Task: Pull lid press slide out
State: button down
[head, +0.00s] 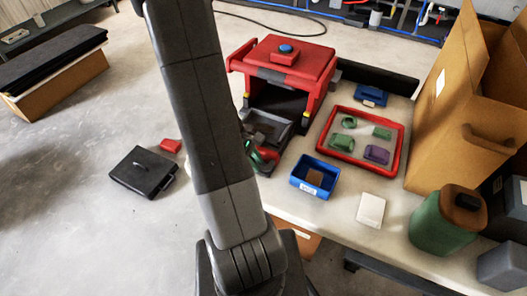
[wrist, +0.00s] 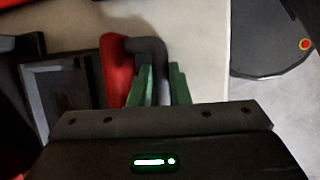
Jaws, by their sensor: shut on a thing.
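The lid press (head: 290,62) is a red frame with a blue button on top, standing on the table in the head view. Its slide (head: 268,125), a dark grey tray with a recess, sticks out of the front opening, and it shows at the left in the wrist view (wrist: 62,90). My gripper (head: 265,157) is at the slide's near end, partly hidden behind my arm. In the wrist view its green fingers (wrist: 160,88) are shut on the dark handle (wrist: 148,50), beside a red part (wrist: 116,65). How the handle joins the slide is partly hidden.
Right of the press are a blue bin (head: 315,177), a red-rimmed tray (head: 361,142) with several small parts, a white block (head: 371,210), a green canister (head: 445,220) and a tall cardboard box (head: 465,110). A black case (head: 143,172) lies on the floor at left.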

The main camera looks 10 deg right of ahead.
jog(key=shift+s+a, duration=0.75)
jog(key=shift+s, duration=0.35)
jog(key=c, duration=1.4)
grip_release()
jog(key=shift+o, duration=0.2)
jog(key=p+v, duration=0.2)
jog(key=v, duration=1.2)
jog(key=shift+d+f, duration=0.1)
jog(key=shift+d, duration=0.05)
